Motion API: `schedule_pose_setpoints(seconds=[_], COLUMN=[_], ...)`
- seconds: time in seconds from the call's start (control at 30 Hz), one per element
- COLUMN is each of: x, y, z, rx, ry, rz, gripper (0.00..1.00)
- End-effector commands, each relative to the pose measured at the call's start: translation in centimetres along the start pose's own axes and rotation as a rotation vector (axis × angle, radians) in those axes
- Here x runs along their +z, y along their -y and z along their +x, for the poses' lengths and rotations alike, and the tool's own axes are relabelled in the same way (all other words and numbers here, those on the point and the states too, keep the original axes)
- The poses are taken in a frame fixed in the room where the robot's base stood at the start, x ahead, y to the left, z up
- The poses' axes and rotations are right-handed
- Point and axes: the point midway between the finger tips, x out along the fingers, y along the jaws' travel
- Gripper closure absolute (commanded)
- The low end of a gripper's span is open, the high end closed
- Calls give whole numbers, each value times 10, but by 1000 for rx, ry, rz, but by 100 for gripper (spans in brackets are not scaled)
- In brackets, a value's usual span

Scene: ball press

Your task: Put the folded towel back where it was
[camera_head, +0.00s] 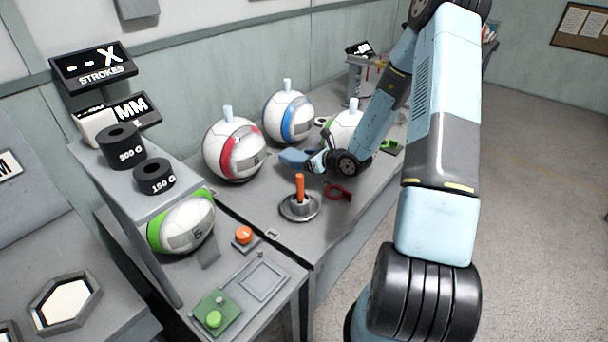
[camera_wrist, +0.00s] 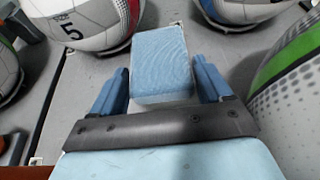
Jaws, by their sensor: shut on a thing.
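The folded towel (camera_wrist: 162,50) is a light blue, textured block in the wrist view. It lies between the two blue fingers of my gripper (camera_wrist: 160,78), which is shut on it. In the head view, the blue end of my gripper (camera_head: 298,158) is low over the grey table, right of the red-striped ball (camera_head: 234,152). The towel's outline there is hard to tell from the blue fingers. I cannot tell whether the towel touches the table.
A blue-striped ball (camera_head: 288,117) stands behind my gripper, and another ball (camera_head: 344,127) is partly hidden by my arm. An orange-handled lever (camera_head: 300,190) and a red ring (camera_head: 338,192) are in front. A green-striped ball (camera_head: 182,222) lies at left.

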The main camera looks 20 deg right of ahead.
Motion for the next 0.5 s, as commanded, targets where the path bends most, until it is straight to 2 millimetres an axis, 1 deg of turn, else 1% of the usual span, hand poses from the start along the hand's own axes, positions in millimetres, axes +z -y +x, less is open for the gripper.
schedule_pose_setpoints(seconds=[0.03, 0.13, 0.37, 0.5], x=[-8, -18, -27, -37], y=[0, 0, 0, 0], z=[3, 7, 11, 15], rx=[1, 1, 0, 0], ry=[0, 1, 1, 0], rz=[4, 2, 0, 2], gripper=[52, 52, 52, 52])
